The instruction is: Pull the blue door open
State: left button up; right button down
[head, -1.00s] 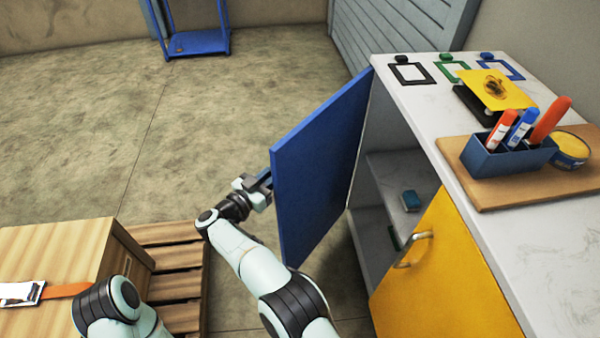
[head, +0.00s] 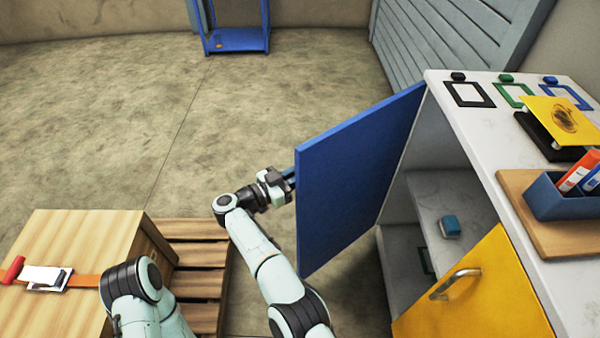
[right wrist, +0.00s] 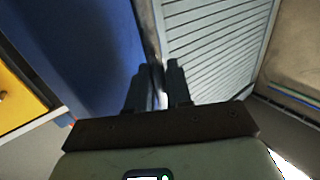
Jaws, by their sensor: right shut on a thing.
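The blue door (head: 355,185) stands open, swung well out from the front of the white cabinet (head: 480,130). Its hinge side meets the cabinet's far front edge. My right gripper (head: 286,186) is at the door's outer face near its free edge, its fingertips partly hidden by the door. In the right wrist view the gripper (right wrist: 157,88) is shut on a thin silvery piece beside the blue door (right wrist: 85,50), apparently its handle. My left arm shows at the lower left, but its gripper is out of the picture.
The open compartment has a shelf with a small blue block (head: 449,227). The yellow door (head: 480,295) with a metal handle is shut. A wooden box (head: 75,255) on a pallet (head: 195,265) stands at the left.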

jog(key=shift+r, duration=0.1)
jog(key=c, duration=1.2)
grip_release()
jog(key=shift+v, duration=3.85)
